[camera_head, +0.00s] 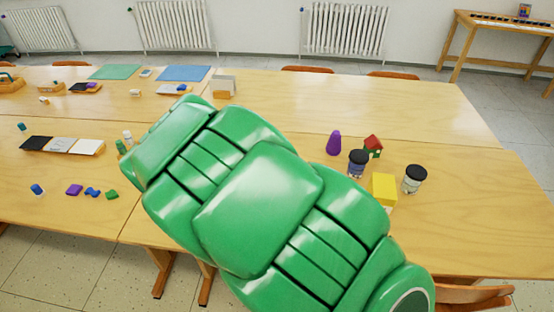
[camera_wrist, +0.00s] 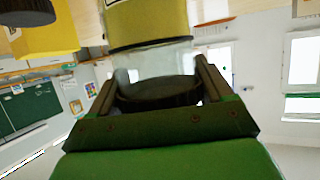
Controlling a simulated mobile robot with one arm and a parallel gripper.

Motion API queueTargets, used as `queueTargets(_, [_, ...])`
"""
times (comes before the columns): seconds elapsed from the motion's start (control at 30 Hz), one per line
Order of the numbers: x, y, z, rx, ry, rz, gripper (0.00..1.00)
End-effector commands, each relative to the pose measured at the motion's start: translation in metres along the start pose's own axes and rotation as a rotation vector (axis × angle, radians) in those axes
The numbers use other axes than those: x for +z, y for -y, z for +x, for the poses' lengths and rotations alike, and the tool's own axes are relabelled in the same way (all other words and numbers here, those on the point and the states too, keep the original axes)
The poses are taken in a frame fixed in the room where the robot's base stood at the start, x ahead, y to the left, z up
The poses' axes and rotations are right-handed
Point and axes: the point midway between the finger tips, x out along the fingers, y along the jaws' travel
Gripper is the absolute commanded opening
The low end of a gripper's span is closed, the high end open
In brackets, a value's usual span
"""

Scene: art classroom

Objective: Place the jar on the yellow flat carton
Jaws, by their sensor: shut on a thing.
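My gripper (camera_wrist: 153,70) is shut on a jar (camera_wrist: 150,25) in the wrist view, with a finger on each side of its dark lid. The jar has a clear neck and a yellow body, and its far end is cut off by the frame. In the head view my green arm hides the gripper and the held jar. The yellow flat carton (camera_head: 384,188) lies on the right part of the table, between two dark-lidded jars. A yellow thing (camera_wrist: 48,42) at the wrist view's upper left may be the carton.
One standing jar (camera_head: 358,164) is left of the carton, another jar (camera_head: 414,180) right of it. A purple cone-like piece (camera_head: 334,143) and a small red-roofed house (camera_head: 373,146) stand behind. The wooden table (camera_head: 465,215) is clear at far right. Several small items lie left.

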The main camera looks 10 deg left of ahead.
Motion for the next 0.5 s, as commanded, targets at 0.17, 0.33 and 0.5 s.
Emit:
queueTargets(0.17, [-0.018,0.026,0.016,-0.104,0.008,-0.032,0.39])
queueTargets(0.33, [-0.034,0.05,0.028,-0.206,0.013,-0.066,0.39])
queueTargets(0.5, [-0.051,0.071,0.037,-0.304,0.012,-0.104,0.39])
